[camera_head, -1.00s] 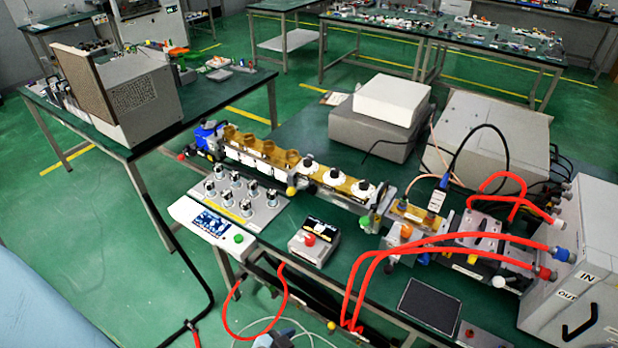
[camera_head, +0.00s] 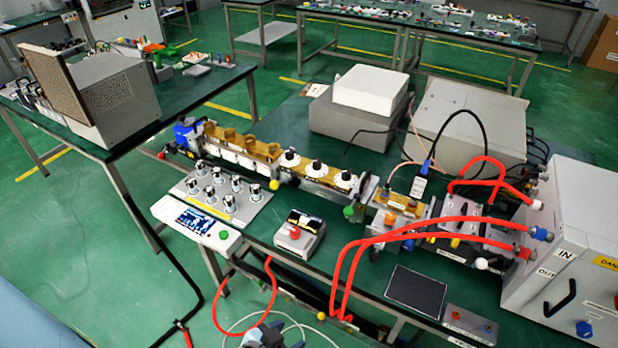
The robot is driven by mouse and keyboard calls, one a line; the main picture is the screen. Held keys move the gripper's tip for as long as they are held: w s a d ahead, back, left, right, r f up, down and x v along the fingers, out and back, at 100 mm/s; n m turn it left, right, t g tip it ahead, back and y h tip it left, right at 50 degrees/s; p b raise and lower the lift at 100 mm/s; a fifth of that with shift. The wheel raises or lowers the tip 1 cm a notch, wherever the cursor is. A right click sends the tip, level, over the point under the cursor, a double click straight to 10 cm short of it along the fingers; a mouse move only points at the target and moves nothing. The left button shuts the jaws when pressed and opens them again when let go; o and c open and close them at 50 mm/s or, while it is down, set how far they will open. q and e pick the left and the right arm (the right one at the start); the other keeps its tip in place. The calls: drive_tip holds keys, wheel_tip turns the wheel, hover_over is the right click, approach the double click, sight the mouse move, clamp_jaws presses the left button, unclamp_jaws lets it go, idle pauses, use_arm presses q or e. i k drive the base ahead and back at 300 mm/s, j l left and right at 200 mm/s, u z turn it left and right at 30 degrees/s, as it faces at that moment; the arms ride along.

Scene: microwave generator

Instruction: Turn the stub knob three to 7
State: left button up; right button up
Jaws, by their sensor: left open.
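Three black stub knobs on white round dials stand in a row on the brass-coloured waveguide (camera_head: 268,162): a left one (camera_head: 290,157), a middle one (camera_head: 317,167) and a right one (camera_head: 345,179). Their numbers and scale marks are too small to read, so I cannot tell their settings or which one is numbered three. My left gripper (camera_head: 268,338) shows only in part at the bottom edge, open, below the table's front and well apart from the knobs. Its fingertips are hard to make out. My right gripper is not in view.
A panel with several silver knobs (camera_head: 230,203) and a red-button box (camera_head: 299,235) stand in front of the waveguide. Red hoses (camera_head: 430,230) arch from the cabinet (camera_head: 575,250) at right and hang over the front edge. A black pad (camera_head: 416,289) lies near that edge.

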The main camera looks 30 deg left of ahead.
sight(288, 153)
drive_tip(key=i+j, duration=0.1)
drive_tip(key=j, duration=0.35)
drive_tip(key=j+u, duration=0.1)
drive_tip(key=j, duration=0.35)
drive_tip(key=i+j, duration=0.15)
drive_tip(key=j, duration=0.3)
drive_tip(key=i+j+u, duration=0.1)
drive_tip(key=j, duration=0.35)
drive_tip(key=i+j, duration=0.15)
drive_tip(key=j, duration=0.25)
drive_tip(key=k+j+u, duration=0.05)
